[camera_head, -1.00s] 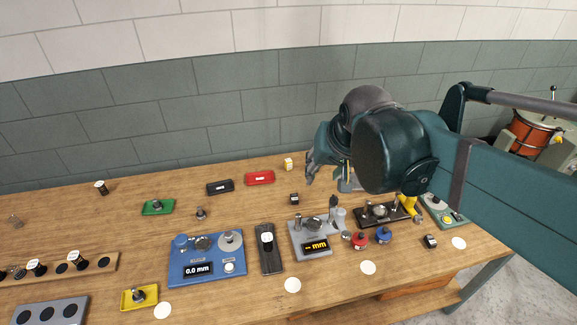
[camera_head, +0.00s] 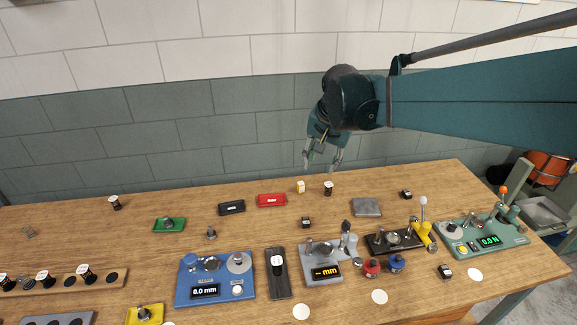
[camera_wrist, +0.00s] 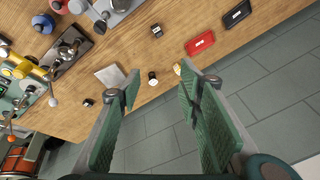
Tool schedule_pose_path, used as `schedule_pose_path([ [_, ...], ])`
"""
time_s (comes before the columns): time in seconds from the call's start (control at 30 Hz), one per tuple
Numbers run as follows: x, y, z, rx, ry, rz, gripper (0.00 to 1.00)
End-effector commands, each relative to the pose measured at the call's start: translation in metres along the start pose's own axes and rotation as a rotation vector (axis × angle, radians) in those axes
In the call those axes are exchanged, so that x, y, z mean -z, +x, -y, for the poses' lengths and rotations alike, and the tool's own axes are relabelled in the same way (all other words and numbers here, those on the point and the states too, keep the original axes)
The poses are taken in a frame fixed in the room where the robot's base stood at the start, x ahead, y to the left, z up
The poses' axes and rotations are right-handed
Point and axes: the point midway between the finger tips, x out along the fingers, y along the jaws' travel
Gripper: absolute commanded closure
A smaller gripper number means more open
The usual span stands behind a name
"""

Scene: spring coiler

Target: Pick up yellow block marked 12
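A small yellow block (camera_head: 301,186) with a white face stands upright near the back edge of the table; its marking is too small to read. It also shows in the wrist view (camera_wrist: 178,69), close to the tip of the right-hand finger. My gripper (camera_head: 322,167) hangs above the back edge of the table, fingers pointing down, slightly right of the block and apart from it. In the wrist view my gripper (camera_wrist: 160,78) has its green finger pads wide apart with nothing between them.
A black-and-white container (camera_head: 328,188) stands just right of the yellow block. Red (camera_head: 271,200) and black (camera_head: 232,208) cases lie to the left. A grey plate (camera_head: 366,207) lies to the right. Several instruments, including a blue gauge (camera_head: 214,288), fill the front. A tiled wall rises behind.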

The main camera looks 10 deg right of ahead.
Motion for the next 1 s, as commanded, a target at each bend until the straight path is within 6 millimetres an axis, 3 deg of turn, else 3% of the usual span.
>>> schedule_pose_path([
  [0.57,0.065,0.076,0.044,-0.066,0.218,0.073,0.65],
  [1.0,0.104,0.15,0.07,-0.127,0.384,0.118,0.65],
])
